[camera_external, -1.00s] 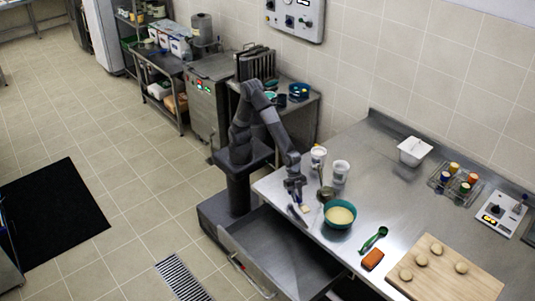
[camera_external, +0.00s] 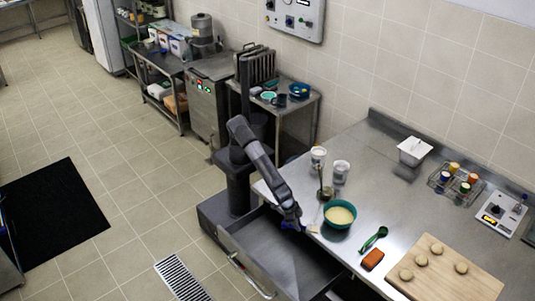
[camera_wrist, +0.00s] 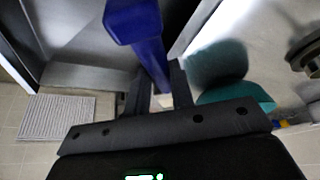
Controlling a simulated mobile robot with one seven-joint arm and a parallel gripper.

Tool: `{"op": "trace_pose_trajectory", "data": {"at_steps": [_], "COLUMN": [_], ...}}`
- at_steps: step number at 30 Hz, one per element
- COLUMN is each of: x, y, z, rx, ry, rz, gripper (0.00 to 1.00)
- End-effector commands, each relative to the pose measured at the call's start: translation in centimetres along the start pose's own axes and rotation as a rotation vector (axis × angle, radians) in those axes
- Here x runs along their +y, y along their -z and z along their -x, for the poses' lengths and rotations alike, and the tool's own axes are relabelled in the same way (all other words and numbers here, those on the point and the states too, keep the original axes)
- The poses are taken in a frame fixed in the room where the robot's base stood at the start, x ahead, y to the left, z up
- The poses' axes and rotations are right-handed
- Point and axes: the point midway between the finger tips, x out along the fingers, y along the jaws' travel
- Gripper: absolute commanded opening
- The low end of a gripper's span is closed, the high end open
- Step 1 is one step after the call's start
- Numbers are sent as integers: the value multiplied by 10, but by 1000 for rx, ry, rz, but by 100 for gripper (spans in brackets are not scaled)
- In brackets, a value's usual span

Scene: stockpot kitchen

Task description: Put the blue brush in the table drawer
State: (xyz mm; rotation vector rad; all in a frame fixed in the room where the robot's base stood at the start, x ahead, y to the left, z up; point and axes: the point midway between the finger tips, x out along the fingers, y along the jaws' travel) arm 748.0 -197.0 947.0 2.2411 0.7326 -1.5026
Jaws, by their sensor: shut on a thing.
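The blue brush (camera_wrist: 133,22) is in my gripper (camera_wrist: 160,88). In the wrist view its thick blue handle rises towards the top of the picture and its shaft passes between the two fingers. In the external view my gripper (camera_external: 294,222) is at the table's front edge, by the open drawer, and the brush there is small and mostly hidden. The table drawer (camera_external: 262,235) is pulled out, and the part of its inside that shows looks empty. Its grey interior also fills the upper left of the wrist view (camera_wrist: 75,35).
A teal bowl (camera_external: 340,225) of pale contents stands close right of my gripper. Behind are two white containers (camera_external: 341,168) and a dark pot with an upright handle (camera_external: 325,193). A green spoon (camera_external: 374,239), an orange block (camera_external: 372,260) and a board with dough (camera_external: 445,275) lie further right.

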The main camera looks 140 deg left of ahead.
Motion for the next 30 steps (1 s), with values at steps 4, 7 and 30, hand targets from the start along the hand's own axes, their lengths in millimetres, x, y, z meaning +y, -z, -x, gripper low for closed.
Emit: {"op": "trace_pose_trajectory", "data": {"at_steps": [4,7,30], "x": [40,62,71], "y": [-16,-29,-64], "z": [3,6,-72], "rx": [5,5,2], "ry": [64,104,362], "rz": [148,249,872], "gripper": [0,0,0]}}
